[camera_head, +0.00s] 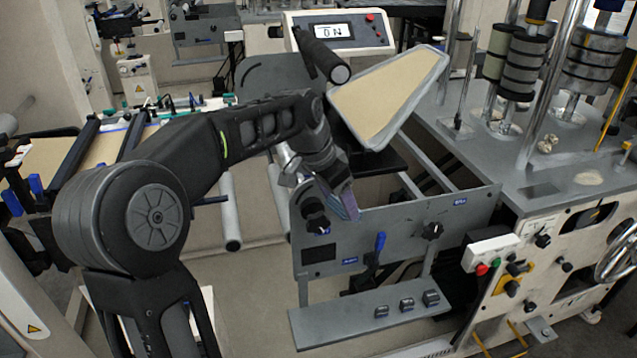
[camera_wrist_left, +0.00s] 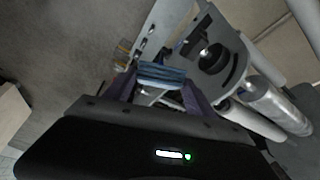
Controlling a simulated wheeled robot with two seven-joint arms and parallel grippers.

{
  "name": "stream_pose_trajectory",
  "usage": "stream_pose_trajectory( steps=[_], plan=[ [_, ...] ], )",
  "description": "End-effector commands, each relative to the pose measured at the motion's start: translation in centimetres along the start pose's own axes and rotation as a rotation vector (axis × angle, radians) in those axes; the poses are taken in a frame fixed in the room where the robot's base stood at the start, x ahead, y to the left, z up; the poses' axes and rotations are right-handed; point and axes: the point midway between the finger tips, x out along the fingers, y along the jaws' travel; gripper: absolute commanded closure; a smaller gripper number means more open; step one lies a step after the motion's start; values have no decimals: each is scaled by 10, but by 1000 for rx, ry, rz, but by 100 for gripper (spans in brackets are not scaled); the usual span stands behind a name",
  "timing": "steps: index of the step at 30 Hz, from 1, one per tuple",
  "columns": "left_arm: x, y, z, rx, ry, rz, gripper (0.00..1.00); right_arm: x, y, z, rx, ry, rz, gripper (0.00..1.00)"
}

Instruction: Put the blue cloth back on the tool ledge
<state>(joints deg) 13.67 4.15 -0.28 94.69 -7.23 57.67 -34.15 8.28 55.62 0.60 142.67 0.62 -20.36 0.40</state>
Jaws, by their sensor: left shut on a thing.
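My left gripper (camera_head: 338,200) is in front of the top of the grey machine panel, above and to the left of the tool ledge. In the left wrist view its two fingers (camera_wrist_left: 160,90) are shut on the blue cloth (camera_wrist_left: 161,74), a folded striped blue pad held across the fingertips. In the head view the cloth is hard to tell apart from the fingers. The tool ledge (camera_head: 335,325) is a grey shelf low below the panel, with several small dark blocks on its right half. Its left part is bare. My right gripper is not in view.
The grey panel (camera_head: 400,222) carries black knobs and a blue-handled lever (camera_head: 376,250) standing above the ledge. A button box (camera_head: 490,252) is to the right. Open space lies left of the ledge.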

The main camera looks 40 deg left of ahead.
Motion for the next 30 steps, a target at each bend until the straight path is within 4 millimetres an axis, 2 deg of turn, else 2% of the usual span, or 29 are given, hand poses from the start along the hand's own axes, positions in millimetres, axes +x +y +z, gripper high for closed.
stream_pose_trajectory(
  steps=[8, 12, 15, 18, 22, 29, 30],
  plan=[
    [54, 49, -20, -138, -2, -58, 81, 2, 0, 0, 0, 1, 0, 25],
    [84, 86, -31, -210, -2, -89, 81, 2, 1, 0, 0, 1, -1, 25],
    [102, 113, -38, -254, -1, -108, 81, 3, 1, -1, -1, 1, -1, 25],
    [112, 130, -43, -283, 0, -120, 81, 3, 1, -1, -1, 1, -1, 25],
    [116, 138, -45, -303, 0, -127, 81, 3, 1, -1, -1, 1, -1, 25],
    [116, 138, -45, -307, 0, -127, 81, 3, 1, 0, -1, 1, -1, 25],
    [116, 138, -45, -307, 0, -127, 81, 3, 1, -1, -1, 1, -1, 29]
  ],
)
